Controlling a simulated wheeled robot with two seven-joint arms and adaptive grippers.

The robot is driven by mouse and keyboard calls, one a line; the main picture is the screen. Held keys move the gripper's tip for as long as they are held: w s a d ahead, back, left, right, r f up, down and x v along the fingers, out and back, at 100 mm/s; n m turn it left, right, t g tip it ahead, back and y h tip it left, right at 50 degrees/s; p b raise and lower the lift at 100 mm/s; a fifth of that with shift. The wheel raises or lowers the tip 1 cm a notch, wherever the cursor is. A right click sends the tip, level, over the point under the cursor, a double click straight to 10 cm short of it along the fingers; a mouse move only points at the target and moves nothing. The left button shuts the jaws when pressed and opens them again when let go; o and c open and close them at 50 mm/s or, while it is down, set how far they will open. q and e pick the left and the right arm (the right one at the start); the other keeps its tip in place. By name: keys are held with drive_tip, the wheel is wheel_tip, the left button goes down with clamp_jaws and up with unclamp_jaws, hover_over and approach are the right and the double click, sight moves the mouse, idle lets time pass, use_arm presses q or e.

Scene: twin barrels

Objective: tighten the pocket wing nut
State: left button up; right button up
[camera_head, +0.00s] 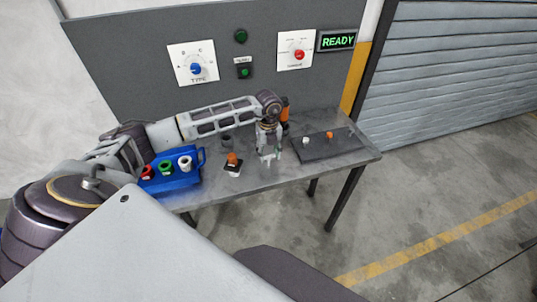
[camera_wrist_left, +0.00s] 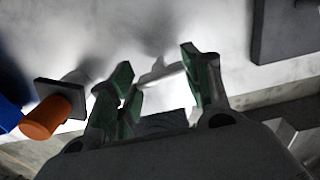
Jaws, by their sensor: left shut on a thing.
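My left gripper (camera_head: 270,155) reaches down over the grey table, between the small orange-topped piece and the dark plate. Its green-padded fingers show in the left wrist view (camera_wrist_left: 158,82), set apart, shut on a small pale thing that blends into the bright table. I cannot tell for sure whether this is the wing nut. The orange-topped piece (camera_head: 233,159) has a dark square base and stands left of the gripper; it also shows in the left wrist view (camera_wrist_left: 50,115). The dark plate (camera_head: 335,148) bears a white knob (camera_head: 306,140) and an orange knob (camera_head: 329,134). My right gripper is out of view.
A blue tray (camera_head: 172,184) with red, green and white ring-shaped pieces stands at the table's left. An orange and black object (camera_head: 285,112) stands behind the gripper. The back panel carries two dials, green buttons and a READY sign (camera_head: 337,40).

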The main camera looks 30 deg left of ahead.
use_arm(q)
drive_tip(key=shift+s+d, duration=0.1)
drive_tip(key=shift+s, duration=0.05)
drive_tip(key=shift+w+r+p, duration=0.2)
drive_tip(key=shift+r+p, duration=0.5)
drive_tip(key=shift+r, duration=0.25)
drive_tip(key=shift+s+r+p, duration=0.15)
drive_tip(key=shift+r+p, duration=0.3)
drive_tip(key=shift+r, duration=0.5)
drive_tip(key=shift+c, duration=0.7)
drive_tip(key=shift+r+p, duration=0.55)
drive_tip(key=shift+r, duration=0.4)
drive_tip(key=shift+r+p, duration=0.4)
drive_tip(key=shift+r, duration=0.3)
drive_tip(key=shift+f, duration=0.1)
